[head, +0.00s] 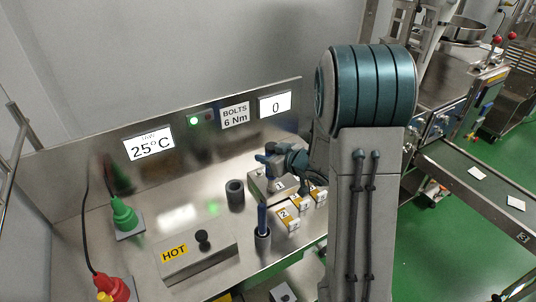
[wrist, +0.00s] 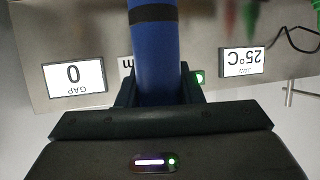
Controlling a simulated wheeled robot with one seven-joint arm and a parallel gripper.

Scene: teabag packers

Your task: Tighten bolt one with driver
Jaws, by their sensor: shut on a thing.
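My gripper (wrist: 155,95) is shut on a blue handle with a black band, which I take to be the driver (wrist: 155,50). The handle sticks out beyond the fingers in the wrist view; its tip is out of frame. In the head view my gripper (head: 275,155) is above the bench, over a grey block marked 1 (head: 262,190), partly behind my arm. A "BOLTS 6 Nm" sign (head: 235,115) is on the back panel. I cannot make out bolt one itself, nor whether the driver touches anything.
Another blue tool (head: 262,217) stands upright in a dark cup. Small numbered boxes (head: 289,219) sit beside it. A dark cylinder (head: 235,195), a "HOT" plate with black knob (head: 196,256), a green plug-like piece (head: 124,215) and a red one (head: 112,288) are on the bench. Displays read 25°C and 0.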

